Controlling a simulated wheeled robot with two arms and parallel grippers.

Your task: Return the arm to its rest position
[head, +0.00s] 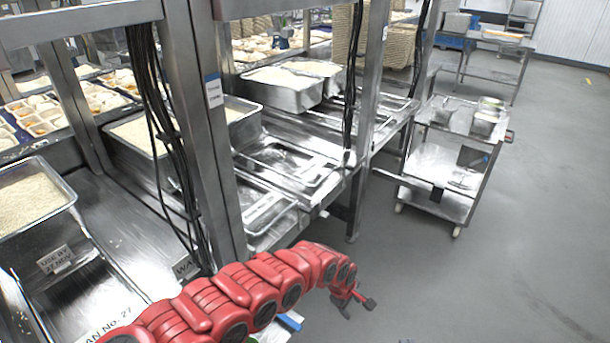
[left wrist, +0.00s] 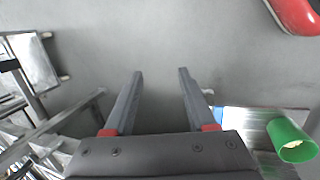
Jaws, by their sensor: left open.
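My red left arm reaches in from the bottom of the head view, and its gripper (head: 355,299) hangs over the bare grey floor, in front of the steel line. In the left wrist view the two dark fingers of the left gripper (left wrist: 161,80) stand wide apart with only floor between them. The gripper is open and empty. My right gripper is in neither view.
A green cup (left wrist: 288,138) with something pale inside lies near a steel surface in the left wrist view. Rice-filled steel pans (head: 285,90) stand on the steel line. A wheeled steel cart (head: 440,195) stands right. Floor is clear at lower right.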

